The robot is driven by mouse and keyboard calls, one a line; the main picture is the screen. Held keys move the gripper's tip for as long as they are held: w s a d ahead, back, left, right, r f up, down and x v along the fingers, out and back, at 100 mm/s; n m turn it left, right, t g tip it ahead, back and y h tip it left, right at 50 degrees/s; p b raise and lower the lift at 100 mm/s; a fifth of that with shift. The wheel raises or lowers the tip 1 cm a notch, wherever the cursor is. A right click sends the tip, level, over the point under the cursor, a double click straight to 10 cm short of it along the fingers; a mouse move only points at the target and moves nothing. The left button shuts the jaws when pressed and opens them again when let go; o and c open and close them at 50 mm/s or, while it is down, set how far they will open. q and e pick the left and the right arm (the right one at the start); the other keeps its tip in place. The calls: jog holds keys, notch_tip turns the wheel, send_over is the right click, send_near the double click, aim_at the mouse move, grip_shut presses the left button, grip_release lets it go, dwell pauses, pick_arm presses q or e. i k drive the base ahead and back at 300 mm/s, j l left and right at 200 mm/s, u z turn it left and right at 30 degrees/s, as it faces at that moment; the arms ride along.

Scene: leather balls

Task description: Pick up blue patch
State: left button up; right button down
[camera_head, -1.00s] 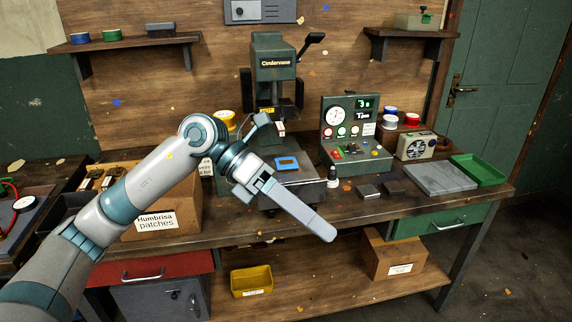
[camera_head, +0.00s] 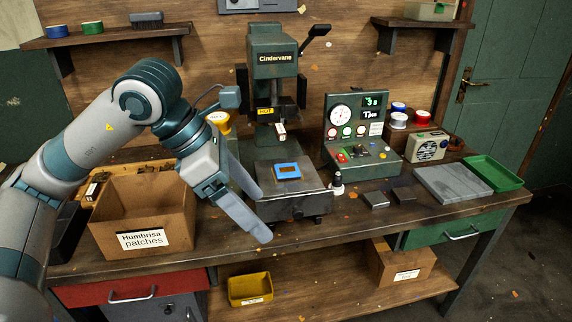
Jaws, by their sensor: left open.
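The blue patch (camera_head: 279,171) is a small blue rectangle with a dark centre, lying flat on the dark metal plate (camera_head: 310,187) of the Cindervane press (camera_head: 272,72). My left gripper (camera_head: 264,214) is open and empty, left of the press plate and close to its left edge. Its fingers point down and to the right. It is apart from the patch. My right gripper does not show.
A cardboard box labelled Humbrisa patches (camera_head: 145,217) stands left of my gripper. A control box (camera_head: 358,140) stands right of the press, with a small dark bottle (camera_head: 337,184) before it. A grey slab (camera_head: 452,184) and green tray (camera_head: 493,173) lie at the right.

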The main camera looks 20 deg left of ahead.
aim_at(284, 172)
jog(key=i+j, duration=0.35)
jog(key=i, duration=0.15)
jog(key=i+j, duration=0.4)
jog(key=i, duration=0.1)
